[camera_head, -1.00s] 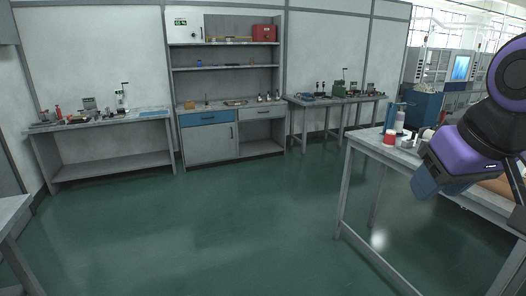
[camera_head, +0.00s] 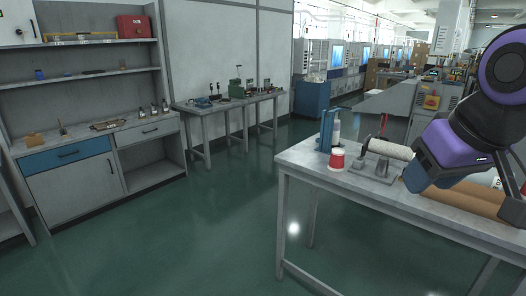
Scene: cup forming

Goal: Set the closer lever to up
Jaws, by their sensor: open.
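I cannot pick out the closer lever for certain in this view. On the right workbench (camera_head: 300,154) stands a small grey metal fixture (camera_head: 381,171), with a pale roller (camera_head: 391,150) lying behind it. A blue upright piece (camera_head: 327,131) stands at the bench's far left corner, beside a pale bottle (camera_head: 336,130). A red and white spool-like item (camera_head: 337,160) stands in front of them. My black and purple arm hangs at the right, in front of the bench, and hides part of it.
A second bench (camera_head: 225,105) with small tools stands by the back wall. Brown rolls (camera_head: 455,204) lie on the right workbench. The green floor (camera_head: 200,225) between is clear.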

